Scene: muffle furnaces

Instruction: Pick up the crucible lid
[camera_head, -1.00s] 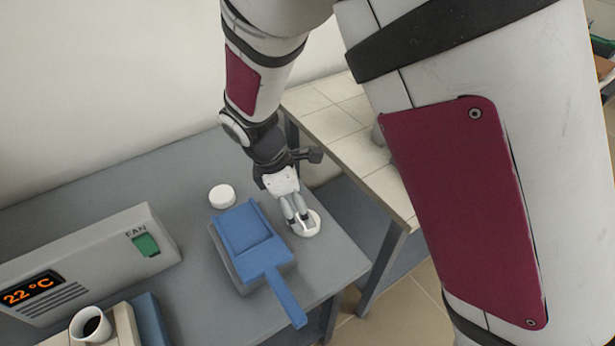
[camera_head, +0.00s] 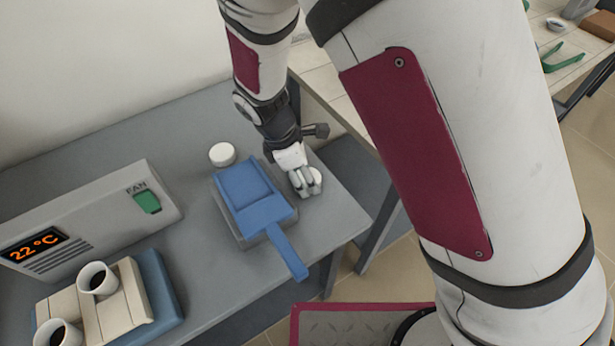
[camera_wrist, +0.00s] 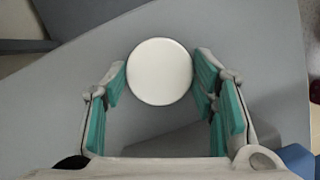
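A round white disc that looks like the crucible lid lies flat near the right end of the grey table; in the wrist view it is the disc (camera_wrist: 160,72) between my fingertips. In the head view only part of the disc (camera_head: 316,177) shows behind my fingers. My gripper (camera_head: 306,187) points down over it. In the wrist view my gripper (camera_wrist: 162,78) is open, with one teal-padded finger on each side of the disc and its tips close to the rim. Whether a pad touches the rim I cannot tell.
A blue long-handled tool (camera_head: 255,196) on a grey block stands just left of my gripper. A second white round piece (camera_head: 222,154) is behind it. The FAN control box (camera_head: 95,215) and cups on a pale block (camera_head: 125,300) are further left. The table's right edge is near.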

